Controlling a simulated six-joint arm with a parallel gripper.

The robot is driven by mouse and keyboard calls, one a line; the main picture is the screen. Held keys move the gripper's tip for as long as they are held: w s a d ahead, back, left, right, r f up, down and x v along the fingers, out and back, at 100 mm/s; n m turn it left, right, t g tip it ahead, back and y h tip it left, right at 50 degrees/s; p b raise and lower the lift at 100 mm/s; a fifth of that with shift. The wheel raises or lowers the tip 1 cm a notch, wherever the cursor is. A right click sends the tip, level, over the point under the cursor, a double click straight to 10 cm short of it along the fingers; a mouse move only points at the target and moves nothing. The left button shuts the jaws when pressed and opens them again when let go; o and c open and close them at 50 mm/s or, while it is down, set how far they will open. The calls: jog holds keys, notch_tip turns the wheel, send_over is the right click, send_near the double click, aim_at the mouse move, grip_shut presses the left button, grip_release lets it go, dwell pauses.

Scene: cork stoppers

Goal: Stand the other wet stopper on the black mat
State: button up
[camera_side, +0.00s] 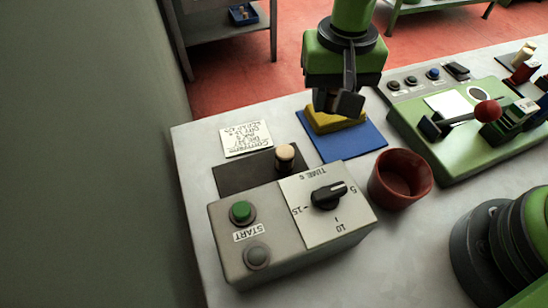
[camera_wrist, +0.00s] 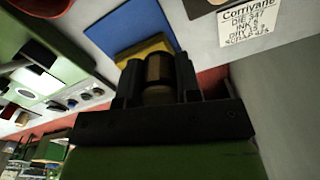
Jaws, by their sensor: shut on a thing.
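My gripper (camera_side: 337,102) is shut on a brown cork stopper, seen between the fingers in the wrist view (camera_wrist: 158,82). In the side view the fingers mostly hide it. The gripper hangs over or near the yellow block (camera_side: 334,119) on the blue mat (camera_side: 357,143); the exact height is hard to tell. The black mat (camera_side: 232,180) lies flat to the lower left of the gripper. Another stopper (camera_side: 285,157) with a pale top stands upright at its right end. The left part of the black mat is bare.
A grey box with a green start button (camera_side: 241,211) and a dial (camera_side: 329,195) stands in front of the black mat. A red cup (camera_side: 400,178) is right of it. A written card (camera_side: 246,138) lies behind the mat. A green machine (camera_side: 455,120) with a red-knobbed lever is at right.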

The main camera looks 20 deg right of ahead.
jog(key=s+a+m, duration=0.2)
jog(key=a+m, duration=0.5)
jog(key=a, duration=0.5)
send_over(257, 175)
notch_tip(257, 175, down, 6)
jog(key=shift+s+r, duration=0.1)
jog(key=shift+r, duration=0.15)
jog(key=shift+f, duration=2.1)
jog(key=shift+f, duration=0.2)
jog(key=o, duration=0.9)
jog(key=shift+r, duration=0.15)
